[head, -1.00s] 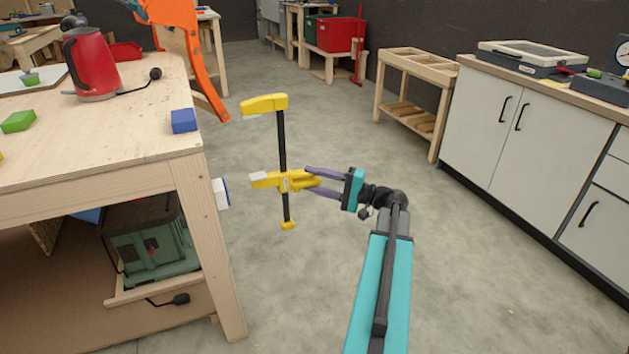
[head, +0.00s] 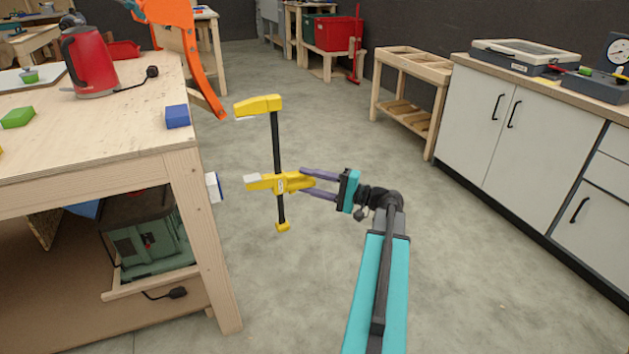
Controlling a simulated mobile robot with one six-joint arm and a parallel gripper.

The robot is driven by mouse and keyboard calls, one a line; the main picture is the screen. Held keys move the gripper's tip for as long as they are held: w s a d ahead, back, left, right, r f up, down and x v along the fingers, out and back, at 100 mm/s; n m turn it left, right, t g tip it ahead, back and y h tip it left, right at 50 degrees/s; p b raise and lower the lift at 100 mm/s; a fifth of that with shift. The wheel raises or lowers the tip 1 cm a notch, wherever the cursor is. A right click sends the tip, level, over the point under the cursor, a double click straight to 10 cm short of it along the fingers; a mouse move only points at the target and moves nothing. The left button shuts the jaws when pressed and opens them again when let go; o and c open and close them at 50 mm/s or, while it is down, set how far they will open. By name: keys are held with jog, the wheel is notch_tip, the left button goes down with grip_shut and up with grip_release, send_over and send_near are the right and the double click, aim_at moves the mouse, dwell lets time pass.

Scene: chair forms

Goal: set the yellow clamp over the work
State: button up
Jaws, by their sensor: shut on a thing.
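The yellow clamp (head: 277,150) has a black bar and yellow jaws with pale pads. It hangs nearly upright over the open floor, its jaws pointing left toward the workbench. My gripper (head: 308,182) comes from the right, with its two purple fingers shut on the clamp's lower yellow jaw. The clamp is clear of the bench edge, with a gap between them. I cannot tell for sure which thing is the work.
The wooden workbench (head: 110,150) at left bears a red kettle (head: 92,66), a green block (head: 17,117) and a blue block (head: 177,116) near its edge. A green case (head: 150,245) sits below. An orange form (head: 182,45) stands behind. White cabinets (head: 510,140) line the right; floor between is free.

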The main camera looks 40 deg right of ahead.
jog(key=w+a+n+g+y, duration=0.2)
jog(key=w+a, duration=0.1)
jog(key=a, duration=1.1)
jog(key=w+a+r+n+g+y, duration=0.1)
jog(key=w+a, duration=0.3)
jog(key=a, duration=1)
jog(key=w+a+n+g+y, duration=0.2)
jog(key=w+a+y, duration=0.2)
jog(key=a, duration=1)
jog(key=shift+r+n+g, duration=0.35)
jog(key=shift+n+g, duration=0.05)
jog(key=shift+s, duration=0.15)
